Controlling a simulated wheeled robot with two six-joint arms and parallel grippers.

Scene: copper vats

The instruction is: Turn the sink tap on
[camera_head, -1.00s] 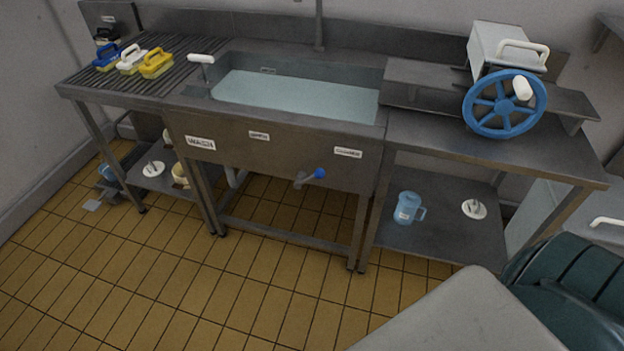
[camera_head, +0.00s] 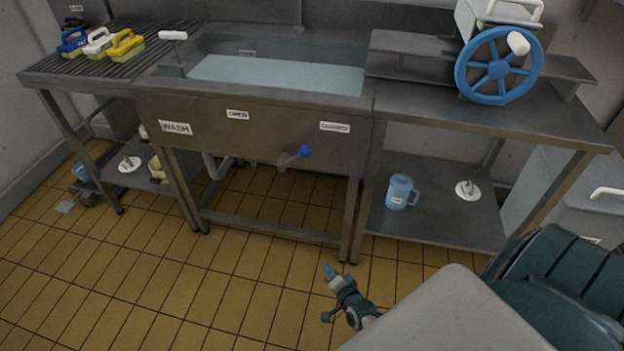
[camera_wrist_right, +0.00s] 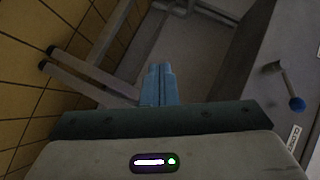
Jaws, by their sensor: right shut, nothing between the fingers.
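The steel sink (camera_head: 262,122) stands ahead, filled with pale water. A tap lever with a blue ball knob (camera_head: 305,151) sticks out below its front panel, pointing to the right, under the CLOSED label (camera_head: 335,127). The OPEN label (camera_head: 237,115) is further left. The lever with its blue knob also shows at the right of the right wrist view (camera_wrist_right: 297,103). My right gripper (camera_head: 327,269) is shut and empty, low in front of the sink and apart from the lever. Its blue fingertips show in the wrist view (camera_wrist_right: 158,72). My left gripper is not in view.
A white-handled lever (camera_head: 173,36) stands at the sink's left rim. Brushes (camera_head: 98,42) lie on the ribbed drainboard. A blue wheel (camera_head: 499,65) stands on the right counter, and a blue jug (camera_head: 401,191) on the shelf below. The tiled floor (camera_head: 130,270) before the sink is clear.

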